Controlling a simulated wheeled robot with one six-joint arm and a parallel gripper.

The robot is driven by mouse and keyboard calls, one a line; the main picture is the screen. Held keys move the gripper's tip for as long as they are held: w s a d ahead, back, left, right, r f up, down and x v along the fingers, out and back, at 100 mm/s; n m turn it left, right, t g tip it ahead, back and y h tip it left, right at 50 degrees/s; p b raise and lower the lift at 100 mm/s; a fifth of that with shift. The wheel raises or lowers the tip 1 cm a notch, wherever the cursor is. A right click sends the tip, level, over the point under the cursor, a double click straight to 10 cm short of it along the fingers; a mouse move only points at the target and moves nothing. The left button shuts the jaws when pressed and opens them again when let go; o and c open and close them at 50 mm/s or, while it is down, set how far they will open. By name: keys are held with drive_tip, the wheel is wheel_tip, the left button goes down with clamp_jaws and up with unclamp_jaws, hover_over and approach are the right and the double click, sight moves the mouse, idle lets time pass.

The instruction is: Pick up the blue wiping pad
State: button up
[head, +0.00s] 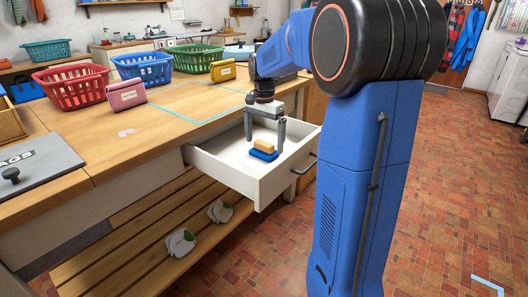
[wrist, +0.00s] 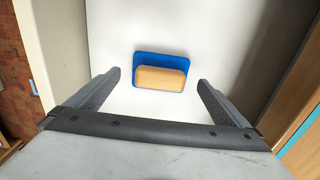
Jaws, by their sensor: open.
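The blue wiping pad (head: 263,155) lies flat in the open white drawer (head: 235,175), with a tan block-shaped grip (head: 264,146) on top. In the wrist view the pad's blue edge (wrist: 160,55) shows around the tan grip (wrist: 160,78). My gripper (head: 265,146) is open and points down over the drawer, its fingers on either side of the pad in the head view. In the wrist view the pad is ahead of the open fingertips (wrist: 157,82), centred between them. Neither finger visibly touches it.
The drawer walls stand around my gripper, and the drawer floor around the pad is bare. On the wooden table (head: 150,115) are red (head: 75,88), blue (head: 145,68) and green (head: 197,58) baskets, with a pink pouch (head: 126,94) and a yellow pouch (head: 223,70). Below is a slatted shelf (head: 130,250).

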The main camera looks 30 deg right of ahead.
sight(264, 143)
drive_tip(key=shift+f, duration=1.4)
drive_tip(key=c, duration=1.3)
drive_tip(key=shift+r, duration=0.1)
wheel_tip(264, 143, up, 10)
drive_tip(key=shift+f, duration=0.1)
